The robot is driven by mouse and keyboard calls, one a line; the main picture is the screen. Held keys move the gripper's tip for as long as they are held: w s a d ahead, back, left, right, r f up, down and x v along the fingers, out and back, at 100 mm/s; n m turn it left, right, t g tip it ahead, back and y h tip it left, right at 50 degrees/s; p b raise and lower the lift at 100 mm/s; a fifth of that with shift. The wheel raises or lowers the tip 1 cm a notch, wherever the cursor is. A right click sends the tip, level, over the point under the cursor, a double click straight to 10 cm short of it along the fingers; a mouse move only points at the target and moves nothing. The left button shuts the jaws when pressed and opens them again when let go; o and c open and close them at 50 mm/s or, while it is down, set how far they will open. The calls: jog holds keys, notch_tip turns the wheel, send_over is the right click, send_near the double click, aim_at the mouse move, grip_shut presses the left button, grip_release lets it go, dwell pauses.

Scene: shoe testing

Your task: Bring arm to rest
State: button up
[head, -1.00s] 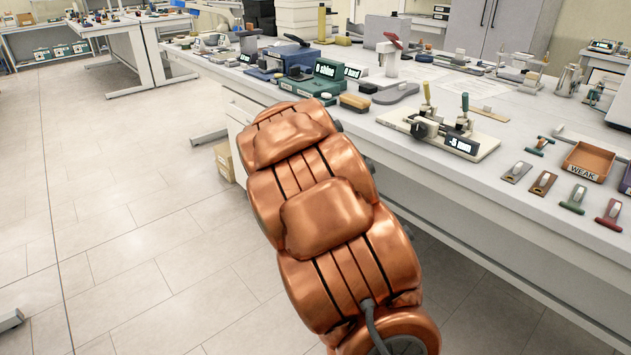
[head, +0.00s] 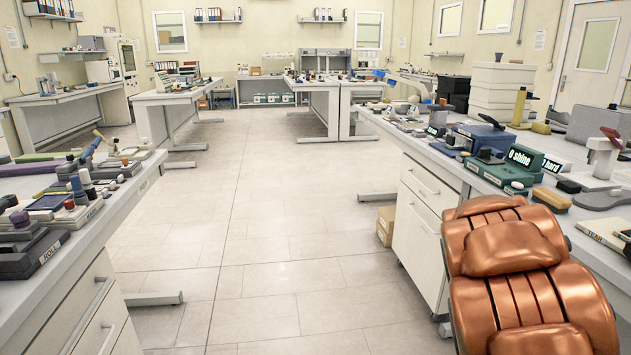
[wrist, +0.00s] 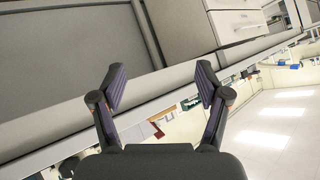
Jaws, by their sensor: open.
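My gripper (wrist: 160,88) shows in the wrist view with its two dark fingers spread wide apart. Nothing is between the fingers. The wrist view is strongly tilted, with the bench and its drawers (wrist: 238,24) running diagonally across it. In the head view my copper-coloured arm (head: 520,270) is at the lower right, in front of the right bench (head: 445,165). The gripper itself is outside the head view.
The right bench carries a green "shine" tester (head: 505,170), a blue device (head: 480,137) and a grey stand (head: 600,160). A left bench (head: 95,240) holds several small tools. A cardboard box (head: 385,225) sits on the floor under the right bench. The tiled aisle between is clear.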

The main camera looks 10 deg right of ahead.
jog(key=s+a+f+n+g+y, duration=0.1)
jog(key=s+a+n+g+y, duration=0.15)
jog(key=s+a, duration=0.7)
jog(key=s+a+f+n+g+y, duration=0.2)
jog(key=s+a+n+y, duration=0.3)
jog(key=a, duration=0.7)
jog(key=s+a+r+n+g, duration=0.1)
jog(key=s+a+n+g, duration=0.3)
jog(key=s, duration=0.9)
jog(key=s+a+r+n+g, duration=0.1)
jog(key=s+a+n+g, duration=0.15)
jog(key=s+a, duration=0.7)
jog(key=s+d+r+p, duration=0.1)
jog(key=d+r+p, duration=0.1)
jog(key=r+p, duration=0.7)
jog(key=s+d+r+m+t+p, duration=0.1)
jog(key=d+r+p, duration=0.1)
jog(key=r+p, duration=0.7)
jog(key=shift+s+r, duration=0.25)
jog(key=shift+s, duration=0.15)
